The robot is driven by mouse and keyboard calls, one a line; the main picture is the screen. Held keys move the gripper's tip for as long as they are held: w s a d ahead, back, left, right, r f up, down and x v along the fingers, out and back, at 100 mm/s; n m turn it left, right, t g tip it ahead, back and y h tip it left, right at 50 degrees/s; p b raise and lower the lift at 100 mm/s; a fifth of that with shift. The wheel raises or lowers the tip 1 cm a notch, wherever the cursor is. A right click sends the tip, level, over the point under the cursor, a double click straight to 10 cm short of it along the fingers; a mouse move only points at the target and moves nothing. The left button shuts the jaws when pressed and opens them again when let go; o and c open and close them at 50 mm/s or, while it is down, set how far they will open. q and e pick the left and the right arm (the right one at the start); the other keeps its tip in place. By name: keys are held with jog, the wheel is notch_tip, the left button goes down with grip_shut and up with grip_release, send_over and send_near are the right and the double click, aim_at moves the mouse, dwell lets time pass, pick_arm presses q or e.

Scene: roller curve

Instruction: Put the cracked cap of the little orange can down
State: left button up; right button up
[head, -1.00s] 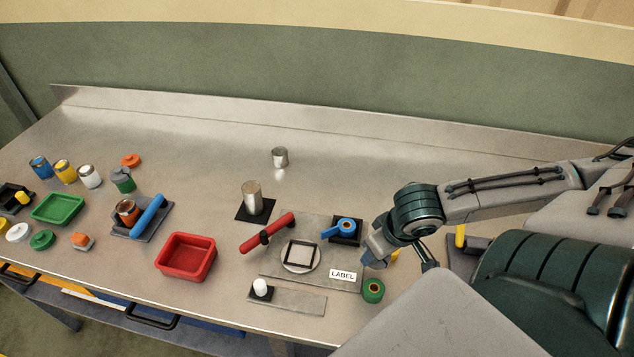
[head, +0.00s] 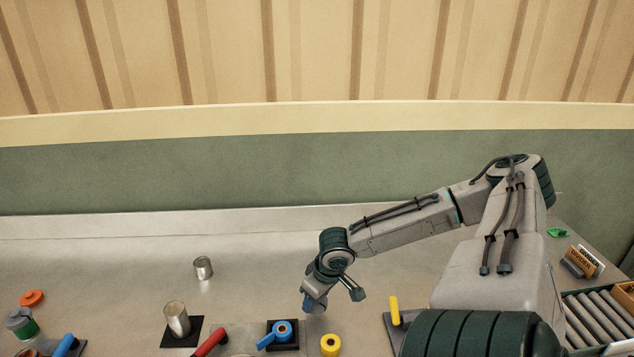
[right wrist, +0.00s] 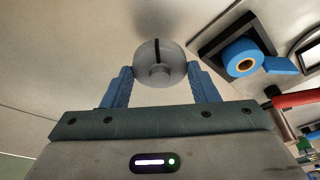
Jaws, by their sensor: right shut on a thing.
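My right gripper (right wrist: 161,76) is shut on a round grey cap (right wrist: 150,63), held between its two blue fingers. A dark line, like a crack, runs in from the cap's edge, and a small round knob shows in its middle. In the head view my right gripper (head: 314,304) hangs over the bench, behind the yellow roll; the cap cannot be made out there. A soft shadow lies beside the cap in the wrist view; I cannot tell its exact height. My left gripper is not in view.
A blue tape roll (head: 283,331) sits on a black holder beside a yellow roll (head: 331,344). A metal cup (head: 177,318) stands on a black pad, with a smaller metal cup (head: 203,267) behind. Bare bench (head: 110,275) lies to the left; a roller conveyor (head: 600,318) is at right.

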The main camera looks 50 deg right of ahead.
aim_at(318, 304)
jog(key=shift+s+d+b+x, duration=0.1)
jog(key=shift+d+b+x, duration=0.05)
jog(key=shift+b+x, duration=0.75)
jog(key=shift+s+d+b+x, duration=0.1)
jog(key=shift+s+b+x, duration=0.05)
jog(key=shift+b+x, duration=0.75)
jog(key=shift+f, duration=0.2)
jog(key=o, duration=0.9)
jog(key=shift+r, duration=0.1)
jog(key=shift+o, duration=0.9)
jog(key=shift+s, duration=0.15)
